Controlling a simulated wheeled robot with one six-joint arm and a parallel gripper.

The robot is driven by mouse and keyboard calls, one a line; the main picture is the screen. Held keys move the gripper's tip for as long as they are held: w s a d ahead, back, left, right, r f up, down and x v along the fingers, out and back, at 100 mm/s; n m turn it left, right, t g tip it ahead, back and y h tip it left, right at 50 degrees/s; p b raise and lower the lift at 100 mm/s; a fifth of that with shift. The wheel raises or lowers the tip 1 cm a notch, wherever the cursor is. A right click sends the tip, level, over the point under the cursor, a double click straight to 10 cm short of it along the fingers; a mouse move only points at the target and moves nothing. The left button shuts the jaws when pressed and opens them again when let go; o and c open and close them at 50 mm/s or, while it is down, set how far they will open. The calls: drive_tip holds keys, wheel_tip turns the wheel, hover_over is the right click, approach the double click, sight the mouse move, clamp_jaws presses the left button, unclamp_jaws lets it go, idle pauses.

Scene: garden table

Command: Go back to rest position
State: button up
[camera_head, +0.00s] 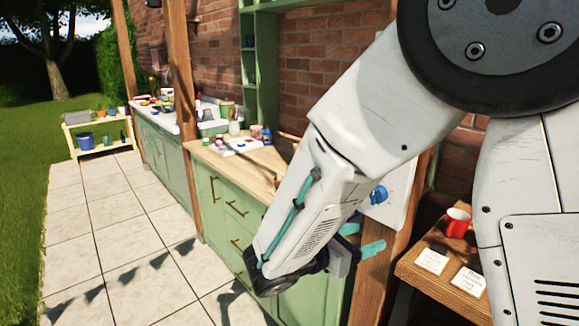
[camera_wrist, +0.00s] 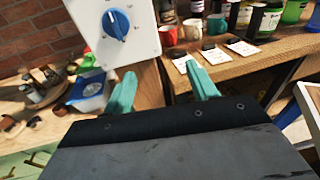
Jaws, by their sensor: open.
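My gripper (camera_head: 361,240) hangs at the end of my white arm in the head view, in front of the green cabinets. In the wrist view its two teal fingers (camera_wrist: 162,88) stand apart with nothing between them. Beyond the fingers is a white panel with a blue knob (camera_wrist: 116,25) on a wooden post. The knob shows partly behind my arm in the head view (camera_head: 379,195). My gripper does not appear to touch anything.
A wooden shelf (camera_head: 418,268) at the right bears a red mug (camera_head: 457,222) and white cards (camera_head: 431,261). A green cabinet (camera_head: 222,200) with a cluttered wooden top stands behind my arm. Paved floor (camera_head: 120,235) is clear at the left.

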drive_tip(key=s+d+m+g+y, duration=0.3)
drive_tip(key=s+m+g, duration=0.1)
drive_tip(key=s+m, duration=0.25)
drive_tip(key=s+d+m+g+y, duration=0.4)
drive_tip(key=s+m+g, duration=0.1)
drive_tip(key=s+m, duration=0.15)
drive_tip(key=s+r+m+t+y, duration=0.3)
drive_tip(key=s+r+m+y, duration=0.3)
drive_tip(key=s+m+y, duration=0.2)
drive_tip(key=shift+s+d+r+m+t, duration=0.4)
drive_tip(key=shift+s+m, duration=0.3)
drive_tip(key=shift+m, duration=0.5)
